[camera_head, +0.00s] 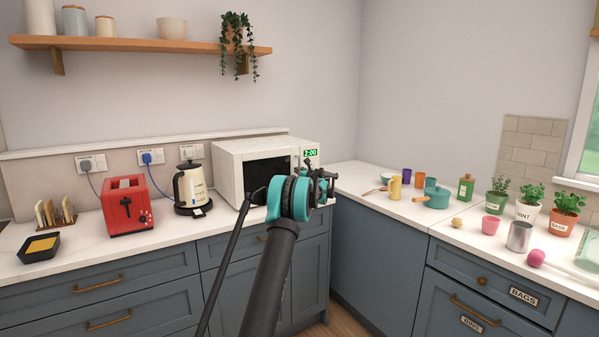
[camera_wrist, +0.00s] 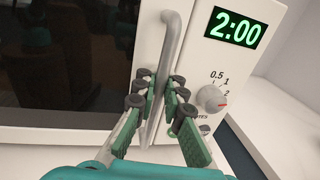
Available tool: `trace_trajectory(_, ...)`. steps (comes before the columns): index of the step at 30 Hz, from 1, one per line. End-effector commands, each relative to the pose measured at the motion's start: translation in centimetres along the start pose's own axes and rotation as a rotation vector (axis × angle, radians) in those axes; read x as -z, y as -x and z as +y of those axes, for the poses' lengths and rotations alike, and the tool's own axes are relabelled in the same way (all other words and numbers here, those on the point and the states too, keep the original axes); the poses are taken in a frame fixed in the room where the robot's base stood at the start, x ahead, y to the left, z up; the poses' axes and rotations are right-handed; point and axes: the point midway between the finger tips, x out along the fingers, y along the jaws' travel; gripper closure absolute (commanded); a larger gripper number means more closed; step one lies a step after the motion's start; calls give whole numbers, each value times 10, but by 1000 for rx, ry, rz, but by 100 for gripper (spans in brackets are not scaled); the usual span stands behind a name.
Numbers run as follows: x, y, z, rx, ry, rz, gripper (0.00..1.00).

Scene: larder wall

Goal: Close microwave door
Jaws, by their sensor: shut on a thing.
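The white microwave (camera_head: 232,165) stands on the counter, its dark door window (camera_head: 268,170) facing me. In the wrist view the dark door (camera_wrist: 70,60) fills the left side and looks flush, or nearly so, with the control panel (camera_wrist: 240,75). Any small gap is hard to make out. My gripper (camera_wrist: 163,90) is shut on the grey vertical door handle (camera_wrist: 170,50), with green-padded fingers on both sides of it. In the head view my gripper (camera_head: 322,183) is at the microwave's right front, partly hidden by my arm, which also covers part of the door.
The lit display (camera_wrist: 235,27) reads 2:00, with a dial (camera_wrist: 211,98) below it, close to my right finger. A kettle (camera_head: 193,188) and red toaster (camera_head: 127,205) stand left of the microwave. A teal pot (camera_head: 433,197) and several cups stand on the right counter.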

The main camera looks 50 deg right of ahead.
Motion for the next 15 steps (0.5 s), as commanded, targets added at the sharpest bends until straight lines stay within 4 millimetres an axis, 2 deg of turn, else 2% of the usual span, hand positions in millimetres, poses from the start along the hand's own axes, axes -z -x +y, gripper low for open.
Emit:
trace_trajectory(1, -1, -1, 0, 2, -1, -1, 90)
trace_trajectory(3, -1, -1, 0, 1, -1, -1, 81)
trace_trajectory(15, -1, 5, 0, 1, -1, 0, 81)
